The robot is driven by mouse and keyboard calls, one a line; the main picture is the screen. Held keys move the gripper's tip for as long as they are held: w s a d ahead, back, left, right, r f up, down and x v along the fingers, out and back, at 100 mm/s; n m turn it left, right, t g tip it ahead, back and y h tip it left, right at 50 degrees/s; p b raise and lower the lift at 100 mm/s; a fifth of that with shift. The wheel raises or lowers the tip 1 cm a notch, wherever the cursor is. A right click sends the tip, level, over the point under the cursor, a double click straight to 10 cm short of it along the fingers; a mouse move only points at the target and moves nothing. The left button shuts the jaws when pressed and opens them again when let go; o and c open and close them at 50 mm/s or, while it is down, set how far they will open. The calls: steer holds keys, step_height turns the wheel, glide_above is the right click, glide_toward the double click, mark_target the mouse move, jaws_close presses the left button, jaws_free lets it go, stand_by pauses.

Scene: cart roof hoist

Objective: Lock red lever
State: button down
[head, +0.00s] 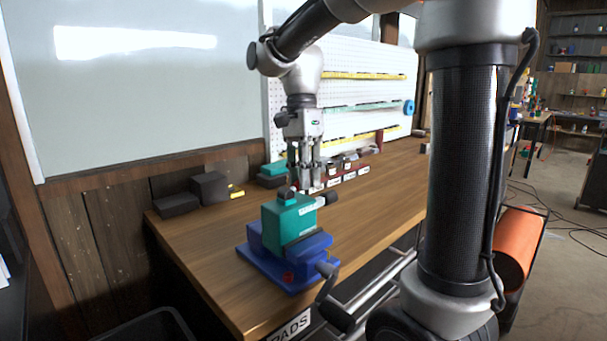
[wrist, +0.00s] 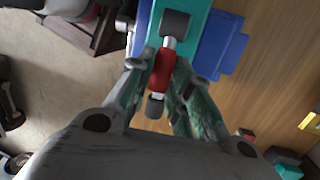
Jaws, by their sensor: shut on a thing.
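A teal block (head: 284,218) sits in a blue vise (head: 265,265) near the front edge of the wooden bench. In the wrist view a red lever (wrist: 163,70) lies between my fingertips, with a dark knob (wrist: 177,22) on the teal block above it and another dark end (wrist: 155,106) below it. My gripper (head: 304,188) points down at the top of the teal block and is shut on the red lever. It also shows in the wrist view (wrist: 158,72). In the head view my fingers and the dark knobs hide most of the lever.
The vise's crank handle (head: 326,292) sticks out past the bench's front edge. Dark blocks (head: 209,187) lie at the back left of the bench (head: 375,190). A row of labelled red bins (head: 350,174) stands behind my gripper. The bench right of the vise is clear.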

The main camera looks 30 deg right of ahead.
steer(key=shift+d+f+y, duration=0.1)
steer(key=shift+f+y, duration=0.25)
steer(key=shift+y, duration=0.35)
steer(key=c, duration=1.3)
jaws_free()
steer(key=shift+r, duration=0.1)
steer(key=v, duration=1.1)
steer(key=shift+w+r, duration=0.35)
